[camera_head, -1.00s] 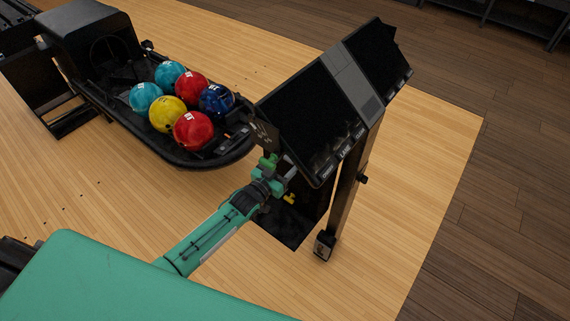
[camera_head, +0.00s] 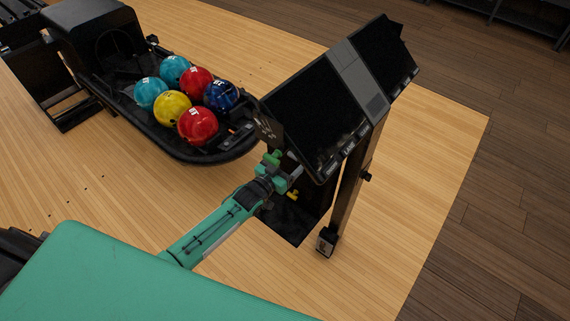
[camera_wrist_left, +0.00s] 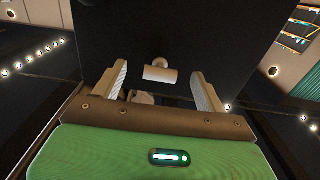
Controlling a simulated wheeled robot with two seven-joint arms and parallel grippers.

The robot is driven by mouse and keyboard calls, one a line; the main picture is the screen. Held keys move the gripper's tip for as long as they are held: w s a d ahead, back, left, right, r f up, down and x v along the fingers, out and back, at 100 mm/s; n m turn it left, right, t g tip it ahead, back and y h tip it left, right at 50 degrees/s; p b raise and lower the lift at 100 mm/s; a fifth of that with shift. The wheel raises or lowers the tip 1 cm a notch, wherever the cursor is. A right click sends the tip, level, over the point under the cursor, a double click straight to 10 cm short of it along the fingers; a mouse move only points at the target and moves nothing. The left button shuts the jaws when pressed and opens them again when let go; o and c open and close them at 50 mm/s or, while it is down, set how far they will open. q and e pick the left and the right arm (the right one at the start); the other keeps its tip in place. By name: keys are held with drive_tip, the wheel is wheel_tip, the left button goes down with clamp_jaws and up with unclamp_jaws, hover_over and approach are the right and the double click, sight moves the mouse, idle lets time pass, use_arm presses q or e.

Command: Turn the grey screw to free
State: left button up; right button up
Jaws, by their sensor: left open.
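The grey screw (camera_wrist_left: 160,73) shows in the left wrist view as a short pale bar with a round knob above it, against a dark panel. My left gripper (camera_wrist_left: 160,80) is open, with one finger on each side of the screw and a gap between each finger and it. In the head view my left gripper (camera_head: 285,169) is at the dark console stand (camera_head: 304,212), below the tilted screens; the screw cannot be made out there. My right gripper is not in view.
Two tilted black screens (camera_head: 312,115) stand over the gripper. A yellow knob (camera_head: 293,195) sits on the stand below it. A ball return tray (camera_head: 222,157) with several coloured balls is at the left. Wooden floor (camera_head: 420,190) is clear at the right.

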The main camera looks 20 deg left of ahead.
use_arm(q)
drive_tip(key=b+v, duration=0.2)
drive_tip(key=v, duration=1.1)
drive_tip(key=shift+s, duration=0.35)
drive_tip(key=shift+a, duration=0.1)
drive_tip(key=s+a+f+g+y, duration=0.2)
drive_tip(key=s+f, duration=0.2)
drive_tip(key=f, duration=0.6)
drive_tip(key=s+a+f+n+g+y, duration=0.1)
drive_tip(key=s+f+g, duration=0.2)
drive_tip(key=f, duration=0.6)
drive_tip(key=s+a+f+g+y, duration=0.2)
drive_tip(key=s+f, duration=0.2)
drive_tip(key=f, duration=0.6)
drive_tip(key=s+d+f+g, duration=0.1)
drive_tip(key=s+f+g, duration=0.2)
drive_tip(key=s+f, duration=0.3)
drive_tip(key=s+d+f+g, duration=0.1)
drive_tip(key=s+f+g, duration=0.2)
drive_tip(key=s+f, duration=0.4)
drive_tip(key=s+d+f+g+y, duration=0.1)
drive_tip(key=s+f+g, duration=0.2)
drive_tip(key=s, duration=1.7)
wheel_tip(320, 180, down, 4)
drive_tip(key=shift+r, duration=0.15)
